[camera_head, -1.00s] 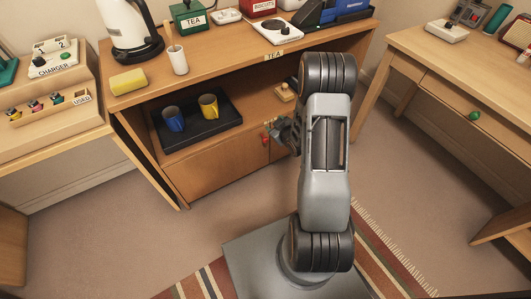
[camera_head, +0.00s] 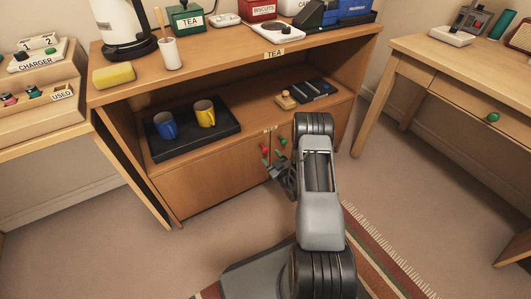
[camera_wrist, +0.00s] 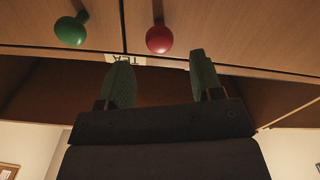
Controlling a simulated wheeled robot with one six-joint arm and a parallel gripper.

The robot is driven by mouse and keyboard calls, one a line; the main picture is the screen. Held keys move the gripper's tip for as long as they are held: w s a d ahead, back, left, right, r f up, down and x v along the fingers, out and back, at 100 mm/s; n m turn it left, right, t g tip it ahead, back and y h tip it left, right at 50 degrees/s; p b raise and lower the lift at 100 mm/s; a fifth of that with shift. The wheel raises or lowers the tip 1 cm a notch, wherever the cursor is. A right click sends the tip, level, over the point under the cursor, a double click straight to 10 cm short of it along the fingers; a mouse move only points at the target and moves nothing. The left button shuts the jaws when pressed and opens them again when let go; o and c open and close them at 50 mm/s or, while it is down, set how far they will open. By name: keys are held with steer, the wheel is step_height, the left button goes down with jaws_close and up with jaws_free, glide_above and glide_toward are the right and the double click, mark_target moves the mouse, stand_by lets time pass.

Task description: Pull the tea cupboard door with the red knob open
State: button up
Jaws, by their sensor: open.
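The tea cupboard's door with the red knob (camera_head: 212,181) is the left one of a pair and looks shut. Its red knob (camera_head: 264,149) is near the door's upper right corner. A green knob (camera_head: 283,141) is on the neighbouring door, just to the right. My gripper (camera_head: 272,165) is in front of the knobs, open and empty. In the wrist view, the red knob (camera_wrist: 160,38) lies ahead, roughly between my two fingertips (camera_wrist: 160,72), and looks apart from them. The green knob (camera_wrist: 70,31) is outside the fingers, to the left.
Above the doors, an open shelf holds a black tray (camera_head: 190,145) with a blue mug (camera_head: 165,125) and a yellow mug (camera_head: 204,113). A desk (camera_head: 450,90) stands to the right. Bare carpet (camera_head: 130,255) lies in front of the cupboard, with a striped rug (camera_head: 375,260) at lower right.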

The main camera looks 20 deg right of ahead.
mark_target(266, 151)
steer(key=shift+w+a+b, duration=0.2)
steer(key=shift+w+b, duration=0.15)
steer(key=shift+w, duration=1.1)
steer(key=shift+w+a+b, duration=0.15)
steer(key=shift+w+b, duration=0.2)
steer(key=shift+w, duration=1.1)
jaws_close()
